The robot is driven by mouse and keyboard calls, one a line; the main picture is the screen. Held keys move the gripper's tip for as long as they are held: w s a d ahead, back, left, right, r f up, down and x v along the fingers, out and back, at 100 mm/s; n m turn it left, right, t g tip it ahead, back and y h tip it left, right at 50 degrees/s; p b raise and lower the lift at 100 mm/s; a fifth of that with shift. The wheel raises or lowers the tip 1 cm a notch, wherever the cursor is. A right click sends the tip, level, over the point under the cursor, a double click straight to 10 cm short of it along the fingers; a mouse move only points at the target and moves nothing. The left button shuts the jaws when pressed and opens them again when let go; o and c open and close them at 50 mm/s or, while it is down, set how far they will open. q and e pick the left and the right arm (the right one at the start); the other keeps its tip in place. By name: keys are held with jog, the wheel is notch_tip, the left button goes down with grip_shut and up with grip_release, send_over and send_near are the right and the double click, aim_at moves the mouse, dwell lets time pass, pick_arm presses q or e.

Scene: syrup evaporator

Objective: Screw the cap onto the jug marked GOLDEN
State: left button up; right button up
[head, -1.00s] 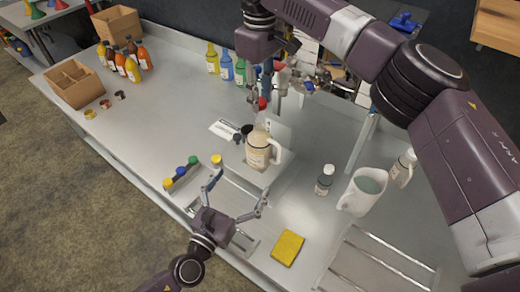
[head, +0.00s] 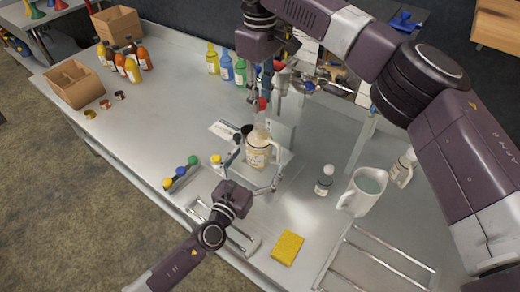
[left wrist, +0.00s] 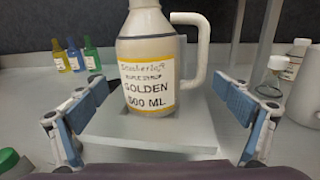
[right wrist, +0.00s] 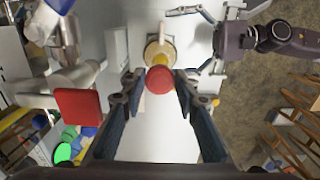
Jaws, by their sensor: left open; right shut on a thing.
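The jug marked GOLDEN (head: 259,152) is pale, with a handle on its right, and stands upright on a grey plate. Its label reads clearly in the left wrist view (left wrist: 148,85). My left gripper (head: 257,168) is open, with one finger on each side of the jug's lower body; gaps show in the left wrist view (left wrist: 160,88). My right gripper (head: 262,100) is above the jug, shut on a red cap (right wrist: 160,79). The cap also shows in the head view (head: 262,104), above the jug's mouth. The right wrist view shows the jug (right wrist: 159,52) partly hidden behind the cap.
A yellow cap (head: 216,159) lies left of the jug, near a row of coloured caps (head: 181,171). A small white-capped bottle (head: 324,181), a white pitcher (head: 362,194) and a yellow sponge (head: 287,248) stand or lie to the right. Coloured bottles (head: 226,68) stand behind.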

pick_arm(q)
jog(key=shift+x, duration=1.55)
jog(key=shift+a+r, duration=0.1)
jog(key=c, duration=1.6)
jog(key=shift+w+a, duration=0.1)
pick_arm(e)
send_over(260, 127)
jog(key=shift+f, duration=2.5)
jog(key=shift+f, duration=0.85)
pick_arm(q)
jog(key=shift+a, duration=0.1)
pick_arm(e)
jog(key=shift+f, duration=0.5)
